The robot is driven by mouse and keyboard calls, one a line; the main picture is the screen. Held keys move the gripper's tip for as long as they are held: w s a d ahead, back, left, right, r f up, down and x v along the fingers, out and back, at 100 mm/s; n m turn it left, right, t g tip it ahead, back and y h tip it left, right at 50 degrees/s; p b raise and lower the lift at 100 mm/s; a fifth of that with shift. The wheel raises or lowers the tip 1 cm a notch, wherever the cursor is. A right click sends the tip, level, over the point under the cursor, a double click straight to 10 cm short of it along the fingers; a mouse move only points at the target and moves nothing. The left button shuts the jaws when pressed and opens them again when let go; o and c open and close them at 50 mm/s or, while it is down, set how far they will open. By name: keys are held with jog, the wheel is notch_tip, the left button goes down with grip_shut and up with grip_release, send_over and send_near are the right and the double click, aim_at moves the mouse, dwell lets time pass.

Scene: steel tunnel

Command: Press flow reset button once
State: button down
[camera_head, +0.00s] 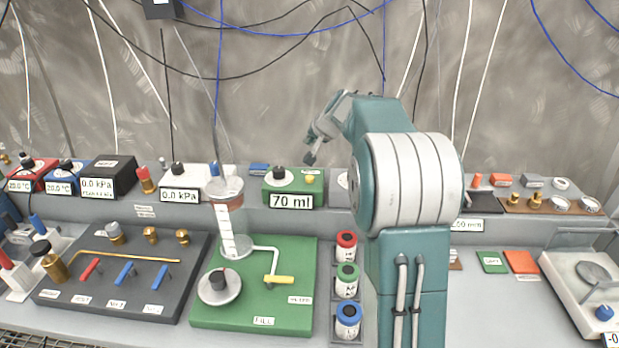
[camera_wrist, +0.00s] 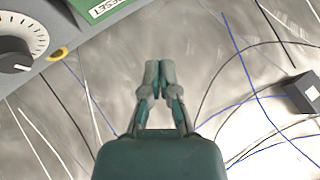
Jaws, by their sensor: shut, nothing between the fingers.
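The green flow box (camera_head: 293,196) reads 70 ml and stands on the rear ledge. A small yellow button (camera_head: 310,180) sits on its top right, beside a dark knob on a white dial. My gripper (camera_head: 310,158) is shut and empty; in the head view its tips appear just above the yellow button, apart from it. In the wrist view my gripper (camera_wrist: 160,70) points at the grey wall. There a green panel with a RESET label (camera_wrist: 108,5) is cut off at the top edge, and the button on it cannot be made out.
A white dial (camera_wrist: 20,30) lies left in the wrist view. In the head view a white 0.0 kPa box (camera_head: 180,188) stands left of the flow box. A clear cylinder (camera_head: 231,220) rises from the green board (camera_head: 253,305) in front. Cables hang along the wall.

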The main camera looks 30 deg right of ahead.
aim_at(310, 178)
jog(key=shift+f, duration=4.45)
jog(key=shift+f, duration=0.3)
jog(key=shift+f, duration=0.5)
jog(key=shift+r, duration=0.9)
jog(key=shift+r, duration=2.5)
